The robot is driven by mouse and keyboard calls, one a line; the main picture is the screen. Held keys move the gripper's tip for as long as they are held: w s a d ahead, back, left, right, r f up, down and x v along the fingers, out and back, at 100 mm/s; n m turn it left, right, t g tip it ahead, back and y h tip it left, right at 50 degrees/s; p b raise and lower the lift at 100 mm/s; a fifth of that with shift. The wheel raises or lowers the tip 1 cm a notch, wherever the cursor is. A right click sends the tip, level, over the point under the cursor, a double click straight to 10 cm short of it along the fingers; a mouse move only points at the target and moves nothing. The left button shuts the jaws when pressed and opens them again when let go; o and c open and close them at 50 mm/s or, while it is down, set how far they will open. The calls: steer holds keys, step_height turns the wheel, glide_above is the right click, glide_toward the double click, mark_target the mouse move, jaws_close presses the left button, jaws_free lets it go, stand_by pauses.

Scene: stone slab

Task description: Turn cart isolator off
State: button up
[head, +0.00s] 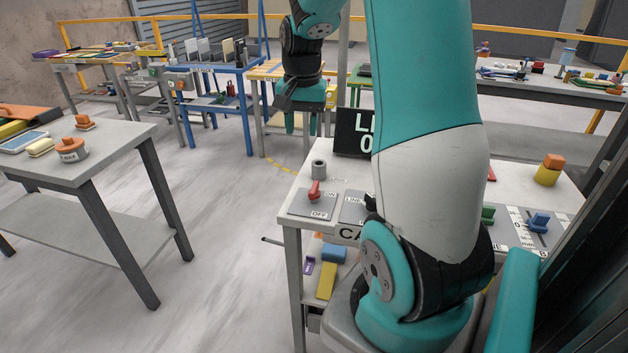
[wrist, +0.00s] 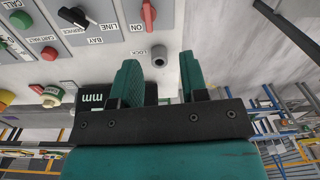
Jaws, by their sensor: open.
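The cart isolator is a red lever (head: 315,189) on a grey plate (head: 298,206) marked ON and OFF, at the near left corner of the cart top. The lever points up toward the ON side. My gripper (head: 299,128) is open and empty, held above and beyond the cart, apart from the lever. In the wrist view its two teal fingers (wrist: 158,62) are spread, with the lever beyond them.
A grey cylinder (head: 319,170) labelled LOCK stands just behind the lever plate; it also shows between my fingers in the wrist view (wrist: 158,56). A LINE selector plate (head: 355,208) and black display (head: 350,132) are close to the right. Open floor lies left of the cart.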

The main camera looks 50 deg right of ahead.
mark_target(314, 187)
steer(key=shift+m, duration=0.8)
steer(key=d+f, duration=0.1)
steer(key=f, duration=0.5)
steer(key=d+f+p, duration=0.1)
steer(key=f, duration=0.5)
steer(key=s+d+f, duration=0.1)
steer(key=f, duration=0.4)
steer(key=shift+d+f, duration=0.1)
steer(key=shift+f, duration=0.3)
jaws_close()
